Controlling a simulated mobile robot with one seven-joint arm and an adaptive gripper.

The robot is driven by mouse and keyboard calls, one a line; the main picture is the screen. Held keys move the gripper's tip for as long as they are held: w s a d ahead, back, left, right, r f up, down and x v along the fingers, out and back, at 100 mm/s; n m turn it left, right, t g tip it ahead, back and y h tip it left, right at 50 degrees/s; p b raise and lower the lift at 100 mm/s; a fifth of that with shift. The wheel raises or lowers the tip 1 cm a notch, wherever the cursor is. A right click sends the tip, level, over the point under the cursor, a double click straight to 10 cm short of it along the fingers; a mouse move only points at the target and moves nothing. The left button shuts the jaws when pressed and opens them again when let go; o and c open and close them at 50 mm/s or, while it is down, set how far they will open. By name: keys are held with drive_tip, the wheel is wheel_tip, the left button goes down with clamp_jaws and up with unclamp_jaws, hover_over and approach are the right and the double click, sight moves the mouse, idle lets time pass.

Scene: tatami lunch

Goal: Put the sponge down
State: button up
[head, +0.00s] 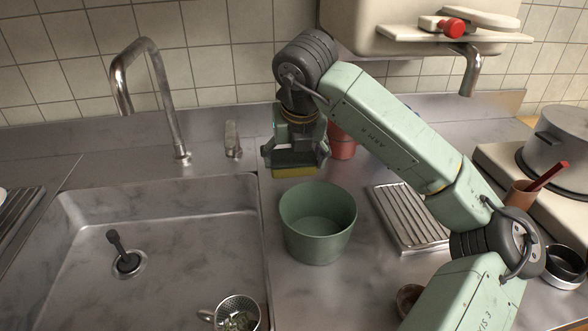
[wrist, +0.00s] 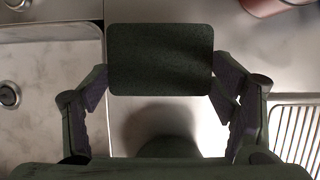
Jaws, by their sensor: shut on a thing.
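In the head view the sponge (head: 293,172) shows as a yellow-green strip below my gripper (head: 296,160). My gripper is shut on it, behind the green tub. In the wrist view the sponge (wrist: 160,60) shows its dark green face as a rounded rectangle, with a finger of my gripper (wrist: 160,88) at each short side. A dark shadow lies on the steel counter (wrist: 165,112) below. Most of the sponge's sides are hidden by the fingers in the head view.
A green tub (head: 318,222), empty inside, stands on the counter in front of my gripper. The sink (head: 170,235) is to the left, with a tall faucet (head: 160,95). A ribbed drain tray (head: 408,216) is to the right. A reddish cup (head: 342,143) stands just behind my gripper.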

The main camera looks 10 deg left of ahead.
sight(295, 164)
drive_tip(key=shift+f, duration=1.9)
drive_tip(key=shift+f, duration=0.2)
drive_tip(key=o, duration=1.1)
drive_tip(key=shift+r, duration=0.1)
drive_tip(key=shift+r, duration=0.1)
drive_tip(key=shift+r+p, duration=0.2)
drive_tip(key=shift+p, duration=0.25)
drive_tip(key=b+v, duration=0.2)
drive_tip(key=v, duration=0.9)
drive_tip(key=shift+s+r+b, duration=0.2)
drive_tip(key=shift+r+b, duration=0.15)
drive_tip(key=shift+b, duration=0.05)
drive_tip(key=shift+f, duration=0.1)
